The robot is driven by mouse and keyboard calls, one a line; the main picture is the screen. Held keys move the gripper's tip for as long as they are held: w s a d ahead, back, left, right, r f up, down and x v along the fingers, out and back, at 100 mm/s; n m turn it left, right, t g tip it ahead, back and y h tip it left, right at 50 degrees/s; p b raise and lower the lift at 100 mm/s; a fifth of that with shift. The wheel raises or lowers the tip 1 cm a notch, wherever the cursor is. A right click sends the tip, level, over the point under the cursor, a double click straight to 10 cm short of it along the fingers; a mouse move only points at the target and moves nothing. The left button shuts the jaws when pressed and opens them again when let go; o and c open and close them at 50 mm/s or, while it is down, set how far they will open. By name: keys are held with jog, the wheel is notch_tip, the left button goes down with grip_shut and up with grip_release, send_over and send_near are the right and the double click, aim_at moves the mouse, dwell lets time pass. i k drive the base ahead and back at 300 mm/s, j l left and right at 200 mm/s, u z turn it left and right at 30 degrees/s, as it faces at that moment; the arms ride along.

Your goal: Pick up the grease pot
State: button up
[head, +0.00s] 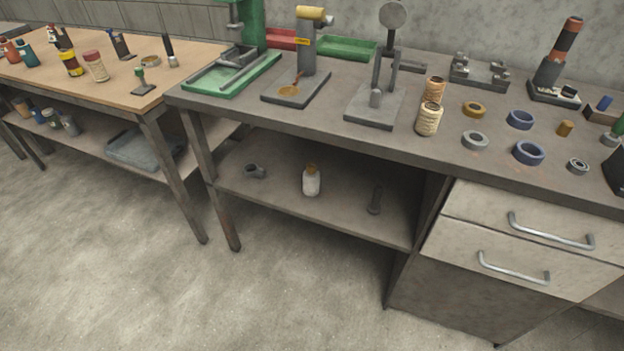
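No thing in view is plainly marked as the grease pot. A small white pot with a brown top (311,182) stands upright on the lower shelf under the grey workbench, and it may be the grease pot. My gripper is not in view.
The grey workbench (400,139) carries a green press (240,58), stands and several rings. Drawers (530,230) close off the shelf's right. Open floor (160,290) lies in front.

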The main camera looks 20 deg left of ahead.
aim_at(311, 182)
jog(key=i+j+z, duration=0.1)
jog(key=j, duration=0.35)
jog(key=i+j+z, duration=0.1)
jog(key=j, duration=0.35)
jog(key=i+j, duration=0.25)
jog(key=j, duration=0.25)
jog(key=i+j+z, duration=0.15)
jog(key=j, duration=0.3)
jog(key=i+j+z, duration=0.1)
jog(key=j, duration=0.35)
jog(key=i+j+z, duration=0.1)
jog(key=j, duration=0.4)
